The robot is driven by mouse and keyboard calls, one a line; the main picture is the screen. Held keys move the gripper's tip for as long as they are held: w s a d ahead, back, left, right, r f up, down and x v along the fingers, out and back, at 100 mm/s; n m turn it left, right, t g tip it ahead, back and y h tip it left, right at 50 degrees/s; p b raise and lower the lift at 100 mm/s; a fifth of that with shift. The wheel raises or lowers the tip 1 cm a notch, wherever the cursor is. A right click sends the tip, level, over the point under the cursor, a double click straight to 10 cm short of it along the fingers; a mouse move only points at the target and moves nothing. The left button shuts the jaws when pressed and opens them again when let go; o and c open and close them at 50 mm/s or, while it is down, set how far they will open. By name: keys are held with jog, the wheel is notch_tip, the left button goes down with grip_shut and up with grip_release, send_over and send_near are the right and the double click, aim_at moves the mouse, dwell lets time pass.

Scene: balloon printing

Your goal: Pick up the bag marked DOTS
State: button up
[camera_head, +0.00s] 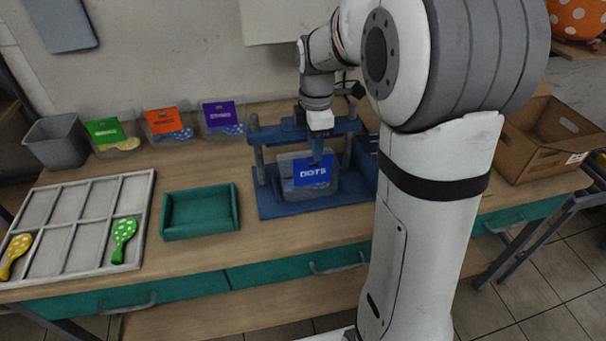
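The bag marked DOTS (312,176) has a blue label with white letters. It stands upright in the middle of the blue press frame (272,206), between its posts. My gripper (318,150) points down from above at the top edge of the bag's label. Its fingers are dark, small and partly lost against the blue press, so whether they are closed on the bag does not show. My arm hides the right side of the press.
Bags with green (106,134), orange (166,122) and purple (222,116) labels stand along the back. A grey bin (56,141), a green tray (201,228) and a divided white tray (146,190) with yellow (14,250) and green (122,232) balloons lie left. A cardboard box (545,150) stands right.

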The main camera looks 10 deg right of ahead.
aim_at(308, 167)
jog(key=f, duration=0.3)
jog(key=f+p, duration=0.1)
jog(key=shift+w+f, duration=0.4)
jog(key=shift+f, duration=0.45)
grip_shut()
